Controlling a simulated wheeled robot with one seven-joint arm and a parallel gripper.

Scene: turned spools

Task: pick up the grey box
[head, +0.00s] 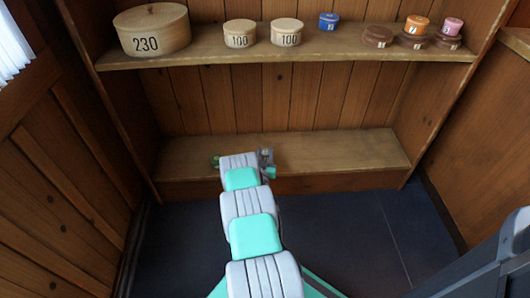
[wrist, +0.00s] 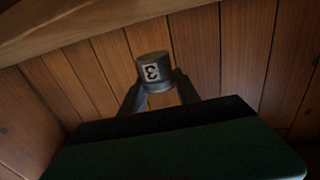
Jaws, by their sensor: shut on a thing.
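The grey box (wrist: 153,66) is a small round tub with a white label that bears a 3, turned over in the wrist view. My gripper (wrist: 158,84) is shut on it, with one finger on each side. In the head view my gripper (head: 267,161) is at the lower shelf, mostly hidden behind my arm. Only a small grey patch shows there, and I cannot tell box from finger. Whether the box touches the shelf is hidden.
The lower shelf (head: 340,155) looks bare to the right. The upper shelf (head: 200,52) carries a large 230 box (head: 152,30), two 100 boxes (head: 240,34) (head: 287,33), a blue box (head: 329,21), and brown, orange and pink ones on the right. Wooden walls close both sides.

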